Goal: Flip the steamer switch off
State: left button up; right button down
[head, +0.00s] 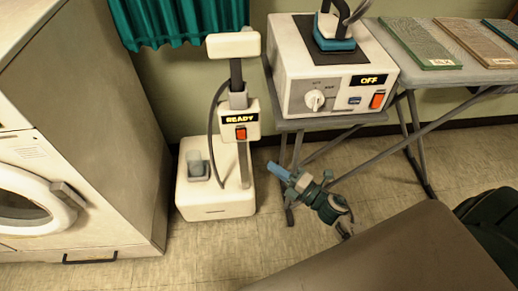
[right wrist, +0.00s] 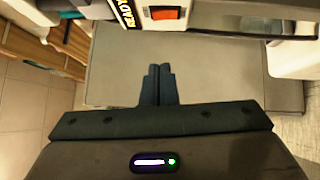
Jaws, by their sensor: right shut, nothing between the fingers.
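The steamer (head: 235,178) stands on the floor against the wall, a white base with a grey pole and a white head. A white box on its pole has a display (head: 240,119) reading READY and an orange-red rocker switch (head: 241,133) below it. In the right wrist view the switch (right wrist: 165,13) shows at the top edge beside the READY display (right wrist: 125,12). My right gripper (head: 276,170) is shut and empty, below and to the right of the switch, apart from it. I cannot tell which way the switch is tilted. My left gripper is not in view.
A white ironing station (head: 330,75) with a display reading OFF, a dial and its own orange switch stands on an ironing board (head: 450,75) at the right. A white washer-like machine (head: 75,150) is at the left. A teal curtain (head: 178,22) hangs behind.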

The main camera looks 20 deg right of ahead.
jog(key=x, duration=0.3)
jog(key=p, duration=0.2)
send_near(240, 133)
jog(key=s+a+x, duration=0.1)
jog(key=x, duration=0.4)
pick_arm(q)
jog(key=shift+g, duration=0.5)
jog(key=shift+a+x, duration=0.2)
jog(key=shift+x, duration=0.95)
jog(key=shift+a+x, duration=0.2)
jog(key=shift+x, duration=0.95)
pick_arm(e)
jog(key=shift+w+d+f, duration=0.1)
jog(key=shift+w+d, duration=0.05)
jog(key=shift+w, duration=0.8)
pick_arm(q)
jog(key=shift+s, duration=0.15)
pick_arm(e)
jog(key=shift+w, duration=0.1)
jog(key=shift+d, duration=0.1)
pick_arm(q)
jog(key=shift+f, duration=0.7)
